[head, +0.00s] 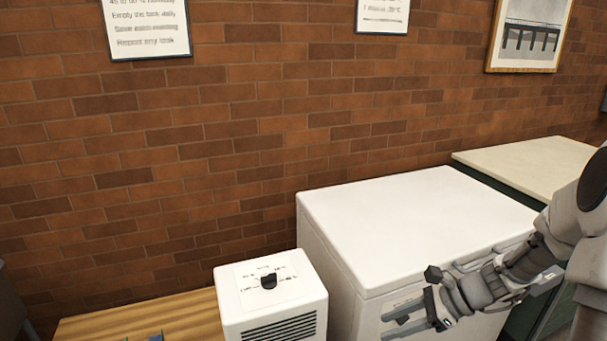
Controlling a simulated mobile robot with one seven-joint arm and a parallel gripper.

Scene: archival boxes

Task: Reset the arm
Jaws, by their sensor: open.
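My gripper (408,318) is at the lower right, at the end of my grey arm, which comes in from the right edge. Its two dark fingers point left and are apart, with nothing seen between them. It is in front of the white chest (420,225), which has a flat, bare lid. I cannot tell whether the gripper touches the chest's front.
A white box-shaped unit (262,314) with a black dial and a slatted front stands left of the chest. A wooden surface (120,318) lies at the lower left, with a small blue thing at its edge. A green cabinet with a pale top (530,165) stands at right. A brick wall (220,120) with framed signs runs behind.

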